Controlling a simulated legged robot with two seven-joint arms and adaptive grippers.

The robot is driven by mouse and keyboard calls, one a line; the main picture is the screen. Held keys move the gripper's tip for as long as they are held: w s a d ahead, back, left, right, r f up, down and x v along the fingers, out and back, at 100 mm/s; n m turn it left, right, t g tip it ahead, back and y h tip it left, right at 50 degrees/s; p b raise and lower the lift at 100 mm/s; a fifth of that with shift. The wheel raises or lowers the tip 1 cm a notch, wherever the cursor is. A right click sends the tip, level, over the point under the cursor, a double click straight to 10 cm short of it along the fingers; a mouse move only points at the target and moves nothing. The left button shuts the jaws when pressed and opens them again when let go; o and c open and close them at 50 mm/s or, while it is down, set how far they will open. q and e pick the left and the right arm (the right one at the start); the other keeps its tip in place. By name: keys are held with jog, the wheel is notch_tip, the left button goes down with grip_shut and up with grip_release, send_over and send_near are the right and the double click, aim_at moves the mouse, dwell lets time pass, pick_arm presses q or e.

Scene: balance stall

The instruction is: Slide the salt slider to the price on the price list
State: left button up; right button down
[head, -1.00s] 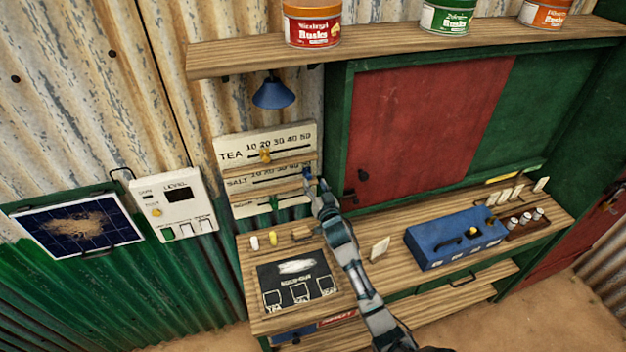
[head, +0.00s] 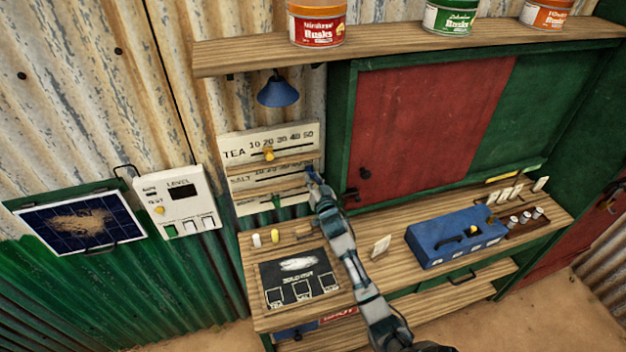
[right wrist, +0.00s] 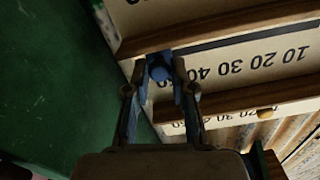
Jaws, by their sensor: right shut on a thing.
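The price board (head: 226,170) hangs on the wall with a TEA row, a SALT row and a row below. The blue salt slider knob (right wrist: 158,70) sits between the fingers of my right gripper (right wrist: 160,82), past the 40, at the 50 end of its scale. In the head view my right gripper (head: 311,176) is at the right end of the SALT row and mostly hides the knob. It is shut on the knob. A black board (head: 290,283) with white writing and three boxes lies on the counter; its figures are too small to read. My left gripper is not in view.
The yellow tea knob (head: 268,155) and a green knob (head: 276,202) are on the neighbouring rows. Wooden strips (right wrist: 220,100) edge the rows. A blue box (head: 455,240) and a small card (head: 381,246) stand on the counter. A red panel (head: 425,130) is to the right.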

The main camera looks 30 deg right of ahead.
jog(key=b, duration=0.2)
send_near(273, 178)
jog(key=x, duration=0.5)
jog(key=shift+w, duration=0.1)
jog(key=shift+a+p, duration=0.25)
jog(key=shift+p, duration=0.05)
jog(key=shift+d, duration=0.2)
jog(key=c, duration=1)
grip_release()
jog(key=shift+d, duration=0.1)
jog(key=shift+c, duration=0.2)
jog(key=shift+o, duration=0.3)
jog(key=shift+d, duration=0.1)
